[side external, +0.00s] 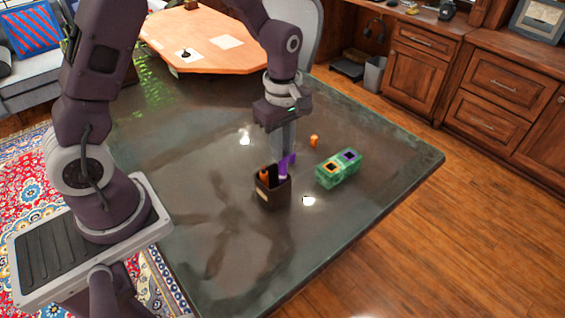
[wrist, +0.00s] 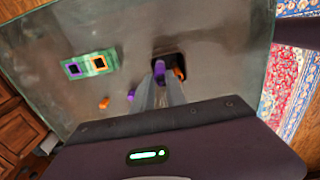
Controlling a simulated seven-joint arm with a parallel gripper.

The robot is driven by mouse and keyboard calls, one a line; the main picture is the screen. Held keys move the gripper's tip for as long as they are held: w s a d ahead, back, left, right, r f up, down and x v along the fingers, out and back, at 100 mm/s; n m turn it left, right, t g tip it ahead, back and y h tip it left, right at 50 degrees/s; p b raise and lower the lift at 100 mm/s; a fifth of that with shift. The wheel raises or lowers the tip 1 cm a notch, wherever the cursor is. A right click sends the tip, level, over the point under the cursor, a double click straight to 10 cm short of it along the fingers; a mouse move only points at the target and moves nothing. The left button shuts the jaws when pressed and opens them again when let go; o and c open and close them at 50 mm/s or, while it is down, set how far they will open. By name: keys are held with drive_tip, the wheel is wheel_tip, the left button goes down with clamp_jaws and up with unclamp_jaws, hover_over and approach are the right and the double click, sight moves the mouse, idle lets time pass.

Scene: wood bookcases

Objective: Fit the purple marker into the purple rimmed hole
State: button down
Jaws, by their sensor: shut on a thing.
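The purple marker (side external: 283,170) stands roughly upright with its lower end in the dark pen cup (side external: 273,195). My gripper (side external: 284,150) is above the cup, its fingers shut on the marker's upper part. In the wrist view the purple marker (wrist: 159,68) shows between the fingertips (wrist: 160,88), at the cup's edge. A green block (side external: 338,172) stands to the right of the cup, apart from it. Its purple rimmed hole (side external: 349,156) is at the far right end and its orange rimmed hole (side external: 331,167) is nearer. Both holes look empty.
An orange marker (side external: 264,174) stands in the cup beside the purple one. A small orange piece (side external: 314,141) lies behind the block. A small purple piece (wrist: 131,95) lies near the fingers. The dark glossy table (side external: 230,240) is otherwise clear around them.

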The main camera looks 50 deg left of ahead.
wheel_tip(320, 180, up, 11)
drive_tip(key=w, duration=0.1)
drive_tip(key=w+f+n, duration=0.1)
drive_tip(key=w+f, duration=0.1)
drive_tip(key=w, duration=0.5)
drive_tip(key=w+f, duration=0.3)
drive_tip(key=w, duration=0.3)
drive_tip(key=w+d+f+m, duration=0.1)
drive_tip(key=w+d+f, duration=0.2)
drive_tip(key=w+f, duration=0.4)
drive_tip(key=shift+w+f, duration=0.4)
drive_tip(key=shift+f, duration=2.05)
drive_tip(key=shift+f, duration=0.55)
drive_tip(key=c, duration=1.3)
unclamp_jaws()
drive_tip(key=shift+c, duration=0.2)
drive_tip(key=shift+w+r, duration=0.1)
